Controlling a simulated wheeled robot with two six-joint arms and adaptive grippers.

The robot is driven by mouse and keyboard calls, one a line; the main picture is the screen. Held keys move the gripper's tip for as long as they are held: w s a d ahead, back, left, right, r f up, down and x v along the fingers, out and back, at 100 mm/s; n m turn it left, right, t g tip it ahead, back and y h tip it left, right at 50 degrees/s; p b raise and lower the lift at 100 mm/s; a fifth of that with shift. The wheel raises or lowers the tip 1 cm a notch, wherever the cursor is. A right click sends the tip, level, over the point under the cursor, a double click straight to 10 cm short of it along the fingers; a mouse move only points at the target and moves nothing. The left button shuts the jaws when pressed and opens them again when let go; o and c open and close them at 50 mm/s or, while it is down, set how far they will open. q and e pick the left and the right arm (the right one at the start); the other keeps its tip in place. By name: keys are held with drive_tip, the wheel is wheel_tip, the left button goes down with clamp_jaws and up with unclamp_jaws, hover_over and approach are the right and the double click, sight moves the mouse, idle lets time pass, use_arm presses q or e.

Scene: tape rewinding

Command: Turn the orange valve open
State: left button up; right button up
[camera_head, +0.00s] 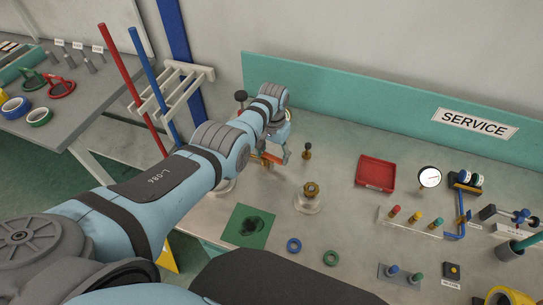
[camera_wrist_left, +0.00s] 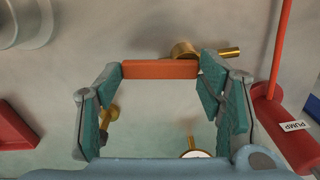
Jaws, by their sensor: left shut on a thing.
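The orange valve handle (camera_wrist_left: 160,69) is a short flat bar, seen crosswise in the left wrist view. A brass valve body (camera_wrist_left: 184,49) with a brass stub sits at its right end. My left gripper (camera_wrist_left: 161,76) is shut on the handle, with a teal-padded finger at each end of the bar. In the head view the left gripper (camera_head: 276,140) is at the back of the bench, and part of the orange handle (camera_head: 285,156) shows beside it. My arm and gripper hide much of the valve there. The right gripper is not in view.
On the bench (camera_head: 335,225), a brass knob on a round base (camera_head: 310,197) and a small brass-stemmed knob (camera_head: 307,151) stand right of the gripper. A red tray (camera_head: 375,173) and white gauge (camera_head: 429,177) lie further right. The teal back panel (camera_head: 380,105) is close behind.

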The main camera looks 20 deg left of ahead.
sight(273, 156)
use_arm(q)
drive_tip(key=shift+w+f+n+b, duration=0.15)
drive_tip(key=shift+n+b, duration=0.25)
drive_tip(key=shift+n, duration=0.5)
drive_tip(key=o, duration=1.1)
drive_tip(key=shift+w, duration=0.1)
drive_tip(key=shift+o, duration=0.2)
wheel_tip(273, 156, up, 12)
